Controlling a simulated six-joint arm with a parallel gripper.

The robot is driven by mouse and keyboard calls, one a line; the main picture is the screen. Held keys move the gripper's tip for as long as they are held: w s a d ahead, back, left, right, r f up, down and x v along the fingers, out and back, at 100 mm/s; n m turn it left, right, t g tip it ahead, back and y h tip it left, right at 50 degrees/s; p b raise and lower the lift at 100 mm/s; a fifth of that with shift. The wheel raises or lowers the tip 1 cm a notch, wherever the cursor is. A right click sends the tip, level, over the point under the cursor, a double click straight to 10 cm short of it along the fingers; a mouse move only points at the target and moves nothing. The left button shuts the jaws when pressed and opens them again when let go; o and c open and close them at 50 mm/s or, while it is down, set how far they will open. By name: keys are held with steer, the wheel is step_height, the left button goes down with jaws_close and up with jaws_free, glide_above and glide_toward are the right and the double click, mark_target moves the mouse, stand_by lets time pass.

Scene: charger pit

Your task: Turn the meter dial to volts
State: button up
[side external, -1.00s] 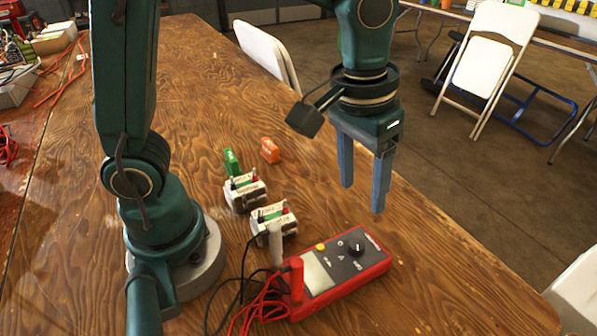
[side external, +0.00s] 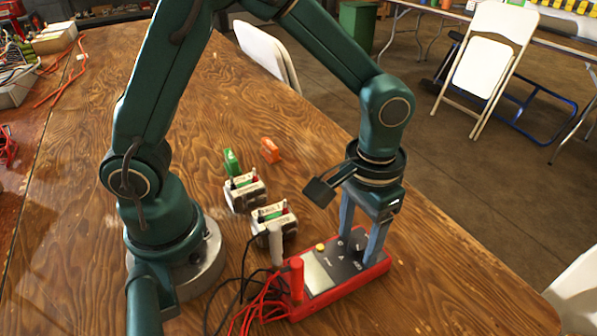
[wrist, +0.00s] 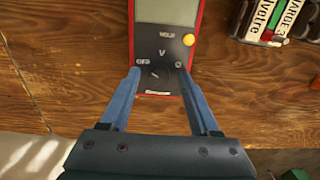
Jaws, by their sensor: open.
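The red meter (side external: 322,287) lies on the table with a dark face and a pale screen. Its round black dial (side external: 360,247) is at the far end of the face. In the wrist view, the dial (wrist: 157,77) has OFF at its upper left, V above it and another mark at its upper right. A small pale slanted line shows on it; I cannot tell which mark it points to. My gripper (side external: 357,250) points down, open, with a blue finger on either side of the dial. In the wrist view, my gripper (wrist: 158,72) shows gaps beside the dial.
Two white battery-like blocks (side external: 243,192) stand left of the meter, with green (side external: 231,162) and orange (side external: 270,150) pieces behind. A red probe (side external: 297,278), a grey probe (side external: 275,245) and red and black cables (side external: 255,305) lie near the meter's left end.

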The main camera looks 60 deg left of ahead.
mark_target(357, 244)
jaws_close()
steer(key=shift+m, duration=1.2)
stand_by(0.5)
jaws_free()
steer(key=shift+r, duration=2.6)
